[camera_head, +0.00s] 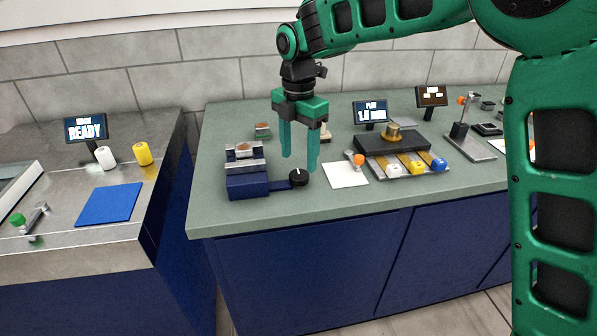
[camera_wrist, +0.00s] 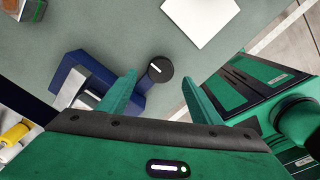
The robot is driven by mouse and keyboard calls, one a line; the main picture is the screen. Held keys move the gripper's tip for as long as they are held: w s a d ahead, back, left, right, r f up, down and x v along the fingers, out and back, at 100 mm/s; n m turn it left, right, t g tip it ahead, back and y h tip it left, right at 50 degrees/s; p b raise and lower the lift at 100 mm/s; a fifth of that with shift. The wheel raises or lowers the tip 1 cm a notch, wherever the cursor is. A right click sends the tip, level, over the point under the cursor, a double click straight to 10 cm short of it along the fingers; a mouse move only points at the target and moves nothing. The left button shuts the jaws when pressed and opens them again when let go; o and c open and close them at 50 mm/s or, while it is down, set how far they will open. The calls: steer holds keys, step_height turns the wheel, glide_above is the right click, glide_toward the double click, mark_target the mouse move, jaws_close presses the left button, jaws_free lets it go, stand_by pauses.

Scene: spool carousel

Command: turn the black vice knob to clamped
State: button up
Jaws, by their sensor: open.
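The black vice knob (camera_head: 299,177) is a round dial with a white mark, at the end of a blue arm on the right of the vice. The blue vice (camera_head: 246,180) has grey metal jaws with a brownish piece between them and stands near the front edge of the green counter. My gripper (camera_head: 299,163) points down above the knob, open and empty. In the wrist view the knob (camera_wrist: 160,69) lies beyond and between my two green fingers (camera_wrist: 158,88), apart from them. The vice (camera_wrist: 85,80) is left of the fingers there.
A white sheet (camera_head: 345,174) lies right of the knob. A dark rack (camera_head: 392,142) with several coloured spools stands farther right, with small screens behind. A steel bench (camera_head: 75,200) with a blue mat is at the left.

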mark_target(299, 174)
step_height(299, 174, down, 6)
steer(key=shift+r, duration=0.15)
stand_by(0.3)
steer(key=c, duration=1.1)
steer(key=shift+o, duration=0.2)
